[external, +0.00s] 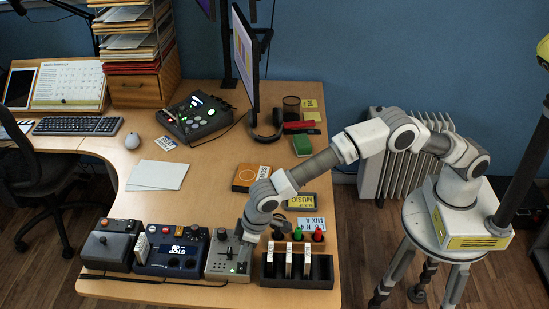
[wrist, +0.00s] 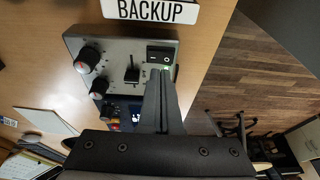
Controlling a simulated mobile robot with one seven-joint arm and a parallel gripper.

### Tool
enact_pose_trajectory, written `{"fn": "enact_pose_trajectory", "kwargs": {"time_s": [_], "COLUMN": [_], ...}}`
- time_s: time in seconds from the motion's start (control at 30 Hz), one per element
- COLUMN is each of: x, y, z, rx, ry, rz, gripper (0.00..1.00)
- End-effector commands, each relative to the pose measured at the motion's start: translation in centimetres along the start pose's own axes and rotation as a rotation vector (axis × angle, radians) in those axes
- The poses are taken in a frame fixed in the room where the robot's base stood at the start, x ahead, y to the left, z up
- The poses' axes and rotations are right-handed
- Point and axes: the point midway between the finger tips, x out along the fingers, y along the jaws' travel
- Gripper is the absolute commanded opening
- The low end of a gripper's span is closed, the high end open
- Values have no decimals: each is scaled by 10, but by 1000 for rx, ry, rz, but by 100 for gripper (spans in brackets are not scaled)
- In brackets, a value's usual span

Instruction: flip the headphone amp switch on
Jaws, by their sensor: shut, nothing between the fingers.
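The headphone amp seems to be the grey box (external: 222,272) at the front of the desk; no name on it is readable. In the wrist view the grey panel (wrist: 118,48) carries black knobs (wrist: 90,56), a small lever (wrist: 131,70) and a black rocker switch (wrist: 160,54). A small green light (wrist: 167,68) glows beside the rocker. My gripper (wrist: 160,74) is shut and empty, its tips at the rocker's near edge; I cannot tell whether they touch. In the external view my gripper (external: 247,238) is over the box's right side, partly hidden by my wrist.
A black slotted rack (external: 322,270) with white-labelled items stands close on the right. A blue-black device (external: 172,250) and a dark pedal-like box (external: 108,246) stand on the left. White sheets (external: 158,175) lie behind, with clear desk around them.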

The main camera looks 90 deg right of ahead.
Motion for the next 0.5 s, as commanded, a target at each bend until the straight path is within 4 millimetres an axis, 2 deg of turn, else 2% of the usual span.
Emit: {"fn": "enact_pose_trajectory", "kwargs": {"time_s": [0.03,0.3,0.5], "x": [-17,-73,-103], "y": [1,12,17], "z": [-5,-5,-4], "rx": [1,0,1], "ry": [2,3,1], "rz": [-1,-1,-1], "gripper": [0,0,0]}}
